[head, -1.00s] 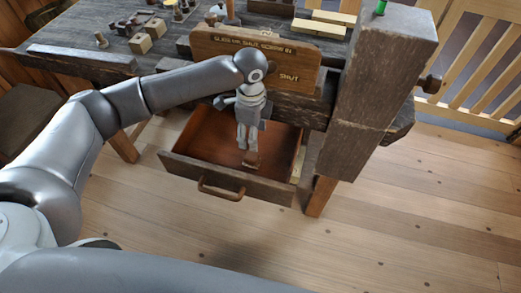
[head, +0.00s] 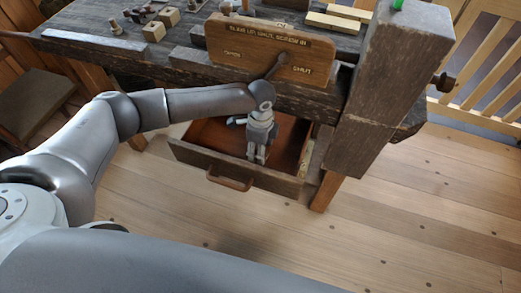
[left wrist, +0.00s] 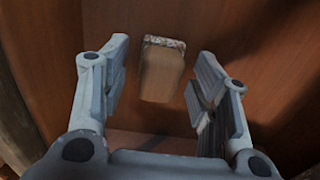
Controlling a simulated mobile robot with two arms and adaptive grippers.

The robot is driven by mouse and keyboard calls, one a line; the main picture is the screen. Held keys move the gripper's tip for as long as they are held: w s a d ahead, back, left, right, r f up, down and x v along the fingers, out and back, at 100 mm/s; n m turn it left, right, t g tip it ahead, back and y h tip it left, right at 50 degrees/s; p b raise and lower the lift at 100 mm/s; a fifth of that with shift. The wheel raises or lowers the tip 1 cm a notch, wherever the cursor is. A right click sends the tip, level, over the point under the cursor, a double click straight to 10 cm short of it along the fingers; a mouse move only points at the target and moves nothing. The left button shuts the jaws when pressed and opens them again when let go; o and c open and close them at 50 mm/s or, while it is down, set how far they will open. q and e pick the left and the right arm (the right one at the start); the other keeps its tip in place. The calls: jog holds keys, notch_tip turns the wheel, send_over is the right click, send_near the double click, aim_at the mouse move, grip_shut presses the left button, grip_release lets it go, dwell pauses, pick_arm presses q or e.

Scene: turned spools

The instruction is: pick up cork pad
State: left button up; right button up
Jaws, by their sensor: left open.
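The cork pad (left wrist: 162,72) appears as a small brown block with a speckled pale end, lying on the reddish-brown drawer floor in the left wrist view. My left gripper (left wrist: 163,55) is open, with one finger on each side of the block and a visible gap to both. In the head view my left gripper (head: 256,159) points down into the open drawer (head: 236,178). The pad is hidden behind the gripper there. My right gripper is not in view.
The drawer's front has a brown handle (head: 230,184). Above it stands a lettered wooden board (head: 255,52) with a lever. A thick wooden post (head: 383,85) rises to the right. The workbench top (head: 90,28) holds several wooden blocks. The floor in front is clear.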

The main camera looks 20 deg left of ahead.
pick_arm(q)
jog(key=shift+c, duration=0.2)
jog(key=c, duration=1)
jog(key=shift+r, duration=0.1)
jog(key=shift+r, duration=0.6)
jog(key=s+d+r, duration=0.2)
jog(key=s+r, duration=0.2)
jog(key=s+d+r, duration=0.2)
jog(key=s+r, duration=0.1)
jog(key=s, duration=0.1)
jog(key=s+d+r, duration=0.2)
jog(key=s+r, duration=0.2)
jog(key=shift+s+d+r+p, duration=0.2)
jog(key=shift+d+r+p, duration=0.1)
jog(key=shift+d+r, duration=0.05)
